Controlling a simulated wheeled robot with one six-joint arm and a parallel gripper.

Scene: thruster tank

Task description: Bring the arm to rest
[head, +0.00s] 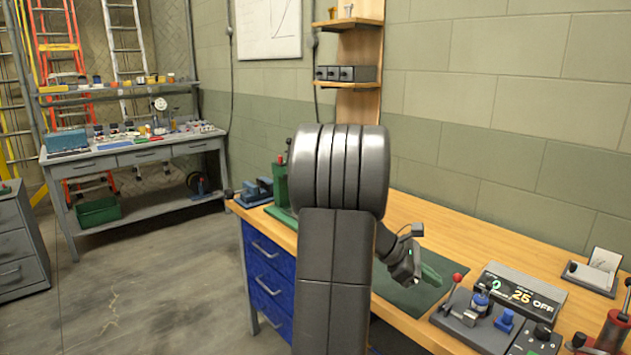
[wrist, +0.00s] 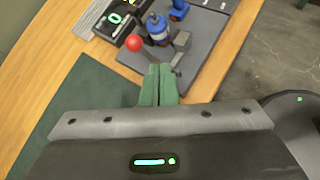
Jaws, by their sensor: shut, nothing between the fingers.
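My gripper (head: 430,275) is above the wooden workbench (head: 450,237), over the dark green mat (head: 405,295). In the wrist view its green fingers (wrist: 158,85) are pressed together with nothing between them. My arm stands bent in the middle of the head view and hides part of the bench behind it. The gripper is left of the grey fixture (head: 470,322), which has a red-knobbed lever (head: 457,278). The fixture also shows beyond the fingertips in the wrist view (wrist: 190,50).
Blue clamp-like parts (head: 505,320) sit on the fixture. A green device (head: 281,180) and blue drawers (head: 270,275) are to the left. Shelves (head: 358,86) hang on the wall. Open floor (head: 150,285) lies at left.

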